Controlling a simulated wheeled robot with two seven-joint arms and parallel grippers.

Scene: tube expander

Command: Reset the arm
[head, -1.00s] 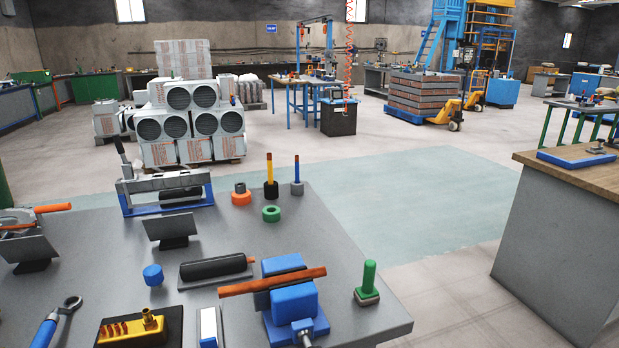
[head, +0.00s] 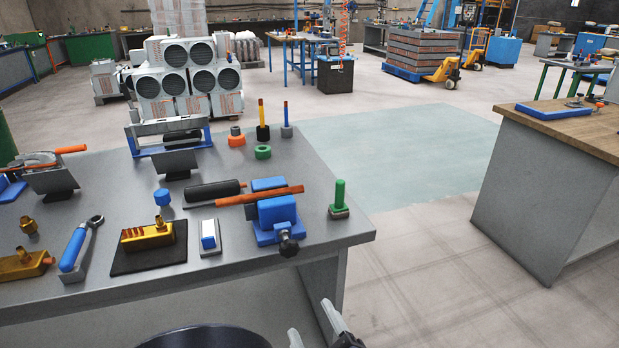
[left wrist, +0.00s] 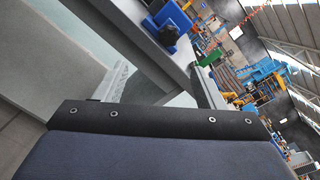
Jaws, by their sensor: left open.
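My left gripper (head: 312,324) shows at the bottom edge of the head view, in front of the table's front edge. Its two pale fingertips are apart, with nothing seen between them. It is clear of the workbench and of everything on it. Most of this arm is out of the picture. My right gripper is not in view. On the grey workbench (head: 120,205), a copper tube (head: 245,196) lies across a blue vise (head: 277,212). The vise also shows in the left wrist view (left wrist: 168,22).
A blue-handled tool (head: 75,248), a brass fitting block (head: 147,237) on a dark mat and a green-handled piece (head: 340,195) are on the bench. A wood-topped bench (head: 575,125) stands right. The floor between benches is clear.

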